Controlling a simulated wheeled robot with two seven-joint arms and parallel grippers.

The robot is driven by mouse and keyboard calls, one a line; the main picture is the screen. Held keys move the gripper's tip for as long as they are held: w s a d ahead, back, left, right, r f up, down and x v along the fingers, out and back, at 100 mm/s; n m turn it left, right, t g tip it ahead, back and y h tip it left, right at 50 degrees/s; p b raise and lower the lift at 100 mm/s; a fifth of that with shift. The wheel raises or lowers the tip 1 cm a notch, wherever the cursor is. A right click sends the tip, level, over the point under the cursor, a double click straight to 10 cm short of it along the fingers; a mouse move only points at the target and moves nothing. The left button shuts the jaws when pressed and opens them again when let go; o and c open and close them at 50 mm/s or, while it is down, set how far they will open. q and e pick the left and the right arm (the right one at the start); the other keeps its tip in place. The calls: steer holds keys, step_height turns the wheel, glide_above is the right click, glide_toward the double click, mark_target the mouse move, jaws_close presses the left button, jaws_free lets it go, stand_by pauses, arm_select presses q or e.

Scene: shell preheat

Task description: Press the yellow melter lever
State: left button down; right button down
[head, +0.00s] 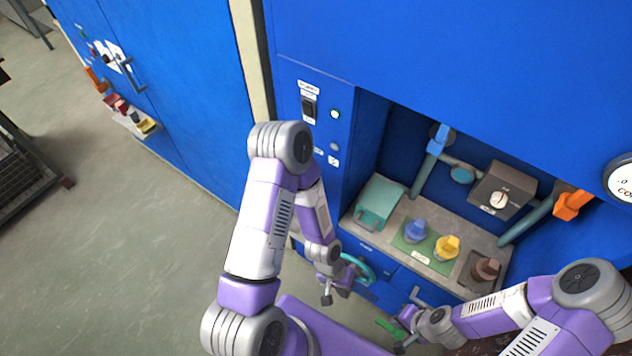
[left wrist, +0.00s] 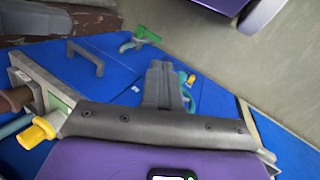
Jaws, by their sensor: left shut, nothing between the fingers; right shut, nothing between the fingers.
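A yellow knob-like piece (head: 447,247) stands on a green plate beside a blue one (head: 415,231) on the grey counter in the blue cabinet's recess. It looks like the yellow melter lever, though I see no readable label. A yellow piece also shows at the left edge of the left wrist view (left wrist: 38,132). My left gripper (head: 327,298) is shut and empty, below and left of the counter, near a teal handwheel. Its shut fingers also show in the left wrist view (left wrist: 164,88). My right gripper (head: 399,338) is shut and empty, low in front, close to a green handle.
The teal handwheel (head: 358,268) and green handle (head: 390,328) are on the cabinet front.

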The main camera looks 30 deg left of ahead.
arm_select(q)
steer(key=w+a+r+m+y+p, duration=0.1)
steer(key=w+a+r+y, duration=0.1)
steer(key=w+r+y, duration=0.3)
steer(key=w+a+r+t+y+p, duration=0.1)
steer(key=w+r+y, duration=0.3)
steer(key=r, duration=0.8)
steer(key=w+a+r+m+y+p, duration=0.1)
steer(key=w+a+r+y, duration=0.2)
steer(key=r, duration=0.6)
steer(key=w+y, duration=0.2)
steer(key=y, duration=0.1)
steer(key=shift+w+r+m+t+p, duration=0.3)
steer(key=shift+w+r+t+p, duration=0.05)
steer(key=shift+t, duration=0.05)
steer(key=a+f+p, duration=0.1)
steer(key=a+f, duration=0.4)
steer(key=a, duration=0.7)
steer(key=shift+w+f, duration=0.2)
steer(key=shift+w, duration=0.25)
